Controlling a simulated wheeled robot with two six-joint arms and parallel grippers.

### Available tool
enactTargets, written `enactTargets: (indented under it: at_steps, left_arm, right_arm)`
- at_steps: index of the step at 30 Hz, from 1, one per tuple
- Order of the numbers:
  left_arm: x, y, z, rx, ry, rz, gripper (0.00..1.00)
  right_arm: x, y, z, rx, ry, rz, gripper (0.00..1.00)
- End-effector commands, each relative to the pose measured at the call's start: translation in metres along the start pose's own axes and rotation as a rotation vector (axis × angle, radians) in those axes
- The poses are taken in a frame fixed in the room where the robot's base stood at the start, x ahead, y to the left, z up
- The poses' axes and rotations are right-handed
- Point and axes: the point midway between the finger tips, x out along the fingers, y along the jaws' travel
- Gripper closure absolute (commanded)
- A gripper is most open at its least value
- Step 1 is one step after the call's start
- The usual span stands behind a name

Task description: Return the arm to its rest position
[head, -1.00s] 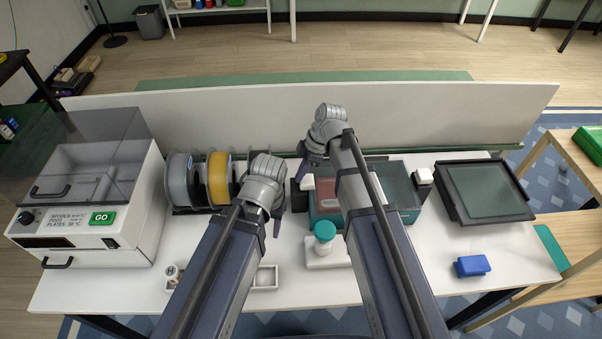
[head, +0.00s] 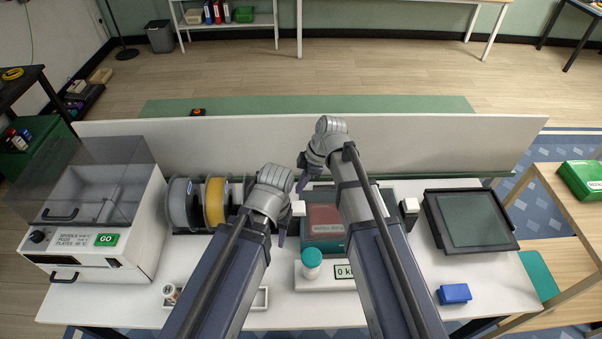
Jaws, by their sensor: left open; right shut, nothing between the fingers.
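My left arm comes in from the lower left, and its gripper (head: 281,238) hangs over the table in front of the spools. Its fingers are small and partly hidden by the wrist, and I see nothing held. My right arm reaches up the middle. Its gripper (head: 302,181) is shut and empty, near the panel at the table's back and left of its own wrist. The teal and red box (head: 324,222) lies behind and between the arms, partly covered by the right one.
A white machine with a GO button (head: 106,240) and filament spools (head: 216,201) stand left. A white scale (head: 316,284) carries a teal-lidded jar (head: 311,259). A framed dark plate (head: 472,219) and blue block (head: 454,294) are right, with bare table (head: 420,265) near them.

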Motion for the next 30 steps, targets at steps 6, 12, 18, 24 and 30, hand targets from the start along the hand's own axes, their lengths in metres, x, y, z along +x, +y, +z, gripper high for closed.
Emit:
enactTargets:
  at_steps: [6,12,18,24,30]
  left_arm:
    - [0.0,0.0,0.0,0.0,0.0,0.0,0.5]
    - [0.0,0.0,0.0,0.0,0.0,0.0,0.5]
    - [0.0,0.0,0.0,0.0,0.0,0.0,0.5]
    - [0.0,0.0,0.0,0.0,0.0,0.0,0.5]
    - [0.0,0.0,0.0,0.0,0.0,0.0,0.5]
  right_arm:
    - [0.0,-0.002,0.0,0.007,-0.003,-0.001,1.0]
    - [0.004,-0.039,0.004,0.218,-0.083,-0.01,1.0]
    - [0.005,-0.1,0.018,0.64,-0.241,0.042,1.0]
    - [0.001,-0.142,0.033,0.993,-0.353,0.154,1.0]
    - [-0.003,-0.161,0.041,1.181,-0.397,0.238,1.0]
